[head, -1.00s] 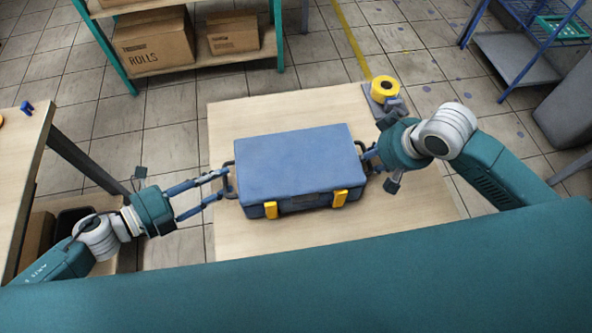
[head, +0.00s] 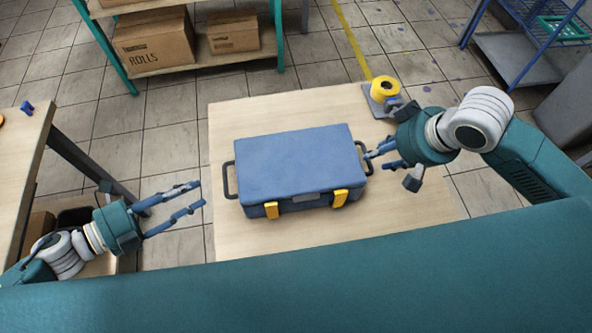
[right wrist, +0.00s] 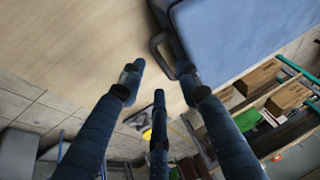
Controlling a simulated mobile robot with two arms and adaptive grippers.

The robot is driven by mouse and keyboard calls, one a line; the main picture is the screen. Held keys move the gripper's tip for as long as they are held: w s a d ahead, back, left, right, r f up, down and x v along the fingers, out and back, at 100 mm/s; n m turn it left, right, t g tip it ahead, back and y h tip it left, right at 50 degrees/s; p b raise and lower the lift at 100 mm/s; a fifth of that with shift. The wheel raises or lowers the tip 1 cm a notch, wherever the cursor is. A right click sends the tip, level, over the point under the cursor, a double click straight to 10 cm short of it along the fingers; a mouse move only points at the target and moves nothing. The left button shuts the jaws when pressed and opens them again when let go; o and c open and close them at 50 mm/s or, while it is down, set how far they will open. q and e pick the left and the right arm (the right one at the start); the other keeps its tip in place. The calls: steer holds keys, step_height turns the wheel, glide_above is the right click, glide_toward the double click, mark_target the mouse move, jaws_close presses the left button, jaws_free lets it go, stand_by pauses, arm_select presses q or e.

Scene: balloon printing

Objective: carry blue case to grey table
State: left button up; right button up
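The blue case (head: 296,165) lies flat and closed on a light wooden table (head: 240,118), its two yellow latches toward me and a dark handle at each end. My left gripper (head: 197,194) is open and empty, off the table's left edge and apart from the left handle (head: 230,180). My right gripper (head: 378,158) is open beside the right handle (head: 362,157). In the right wrist view its spread fingers (right wrist: 155,85) are close to the handle (right wrist: 163,52) and the case (right wrist: 225,35); one fingertip overlaps the handle, and contact cannot be told. No grey table is clearly identifiable.
A yellow tape roll (head: 385,86) on a grey dispenser sits at the table's back right corner. A shelf with cardboard boxes (head: 152,42) stands behind. Another wooden table (head: 22,150) is at the left, a blue rack (head: 515,55) at back right. Tiled floor lies between.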

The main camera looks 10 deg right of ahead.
steer(key=v, duration=0.5)
steer(key=shift+s+r, duration=0.1)
steer(key=shift+r, duration=0.1)
steer(key=shift+d, duration=0.1)
